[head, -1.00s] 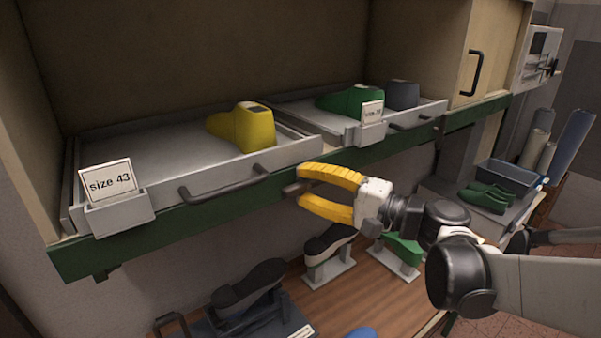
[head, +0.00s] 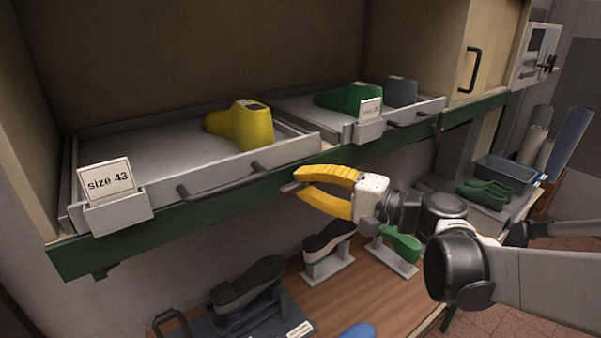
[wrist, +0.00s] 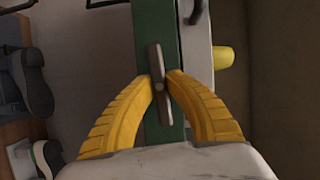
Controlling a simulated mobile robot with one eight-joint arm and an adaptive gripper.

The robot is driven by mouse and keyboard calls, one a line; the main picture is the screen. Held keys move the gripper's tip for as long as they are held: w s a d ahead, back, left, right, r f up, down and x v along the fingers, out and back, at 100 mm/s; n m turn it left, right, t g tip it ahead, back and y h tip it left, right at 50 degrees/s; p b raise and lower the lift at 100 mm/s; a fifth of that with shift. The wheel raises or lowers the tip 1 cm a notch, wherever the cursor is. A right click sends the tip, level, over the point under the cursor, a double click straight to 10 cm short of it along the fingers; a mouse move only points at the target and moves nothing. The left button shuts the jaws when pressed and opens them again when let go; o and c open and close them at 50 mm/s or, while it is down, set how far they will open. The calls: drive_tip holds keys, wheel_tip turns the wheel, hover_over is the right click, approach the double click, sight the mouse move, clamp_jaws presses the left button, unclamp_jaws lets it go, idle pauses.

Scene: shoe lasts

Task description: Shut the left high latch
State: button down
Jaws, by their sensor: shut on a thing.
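The left high latch (wrist: 157,70) is a small grey turning bar on the green rail. In the wrist view it lies nearly along the rail, with its pivot between my fingertips. My gripper (wrist: 159,80) has its two yellow fingers closed on the bar, one on each side. In the head view my gripper (head: 298,181) is at the rail, below the right part of the left tray (head: 140,150). Only a dark stub of the latch (head: 289,187) shows there, beside the fingertips.
A yellow last (head: 240,126) sits in the left tray, whose dark handle (head: 222,183) is close above the rail. The right tray holds a green last (head: 345,97) and a grey one. Below, lasts on stands (head: 328,262) occupy the wooden bench.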

drive_tip(key=n+h+p, duration=0.1)
drive_tip(key=n, duration=0.2)
drive_tip(key=shift+r+h, duration=0.15)
drive_tip(key=shift+h, duration=0.15)
drive_tip(key=n+h+p, duration=0.1)
drive_tip(key=n+h, duration=0.1)
drive_tip(key=n, duration=0.1)
drive_tip(key=shift+n+p, duration=0.35)
drive_tip(key=shift+n, duration=0.05)
drive_tip(key=n+h+p, duration=0.1)
drive_tip(key=n+h, duration=0.1)
drive_tip(key=n, duration=0.1)
drive_tip(key=shift+t, duration=0.3)
drive_tip(key=shift+n+t+h, duration=0.5)
drive_tip(key=shift+n+h, duration=0.3)
drive_tip(key=shift+n, duration=0.6)
drive_tip(key=c, duration=1.4)
unclamp_jaws()
drive_tip(key=shift+o, duration=0.2)
